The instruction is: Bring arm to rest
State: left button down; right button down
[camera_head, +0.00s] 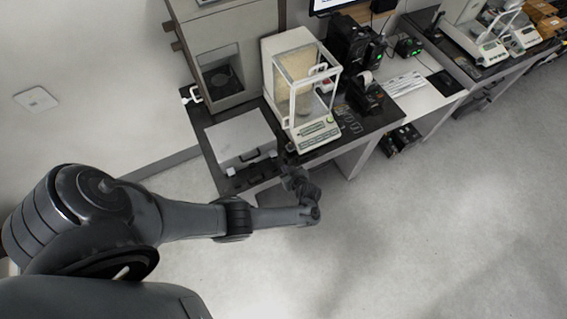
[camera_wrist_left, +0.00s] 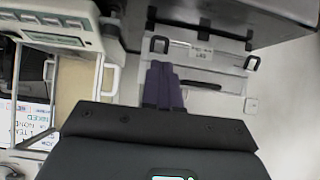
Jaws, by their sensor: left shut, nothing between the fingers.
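My left arm comes in from the left in the head view and bends at the wrist over the front edge of the weighing table. My left gripper (camera_head: 287,168) is small and dark there, by the table's front edge, between the white case and the balance. In the left wrist view the dark fingers (camera_wrist_left: 163,84) are together, with nothing between them. They appear in front of the white case (camera_wrist_left: 206,62), but contact cannot be told. My right gripper is in neither view.
The white case (camera_head: 241,138) and a glass-doored balance (camera_head: 303,88) stand on the dark table (camera_head: 205,136). A large grey cabinet (camera_head: 226,45) stands behind. Black devices (camera_head: 349,42) sit to the right. The floor (camera_head: 420,220) in front is clear.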

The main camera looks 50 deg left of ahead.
pick_arm(q)
jog(key=shift+s+d+r, duration=0.1)
jog(key=shift+d+r, duration=0.1)
jog(key=shift+d, duration=0.3)
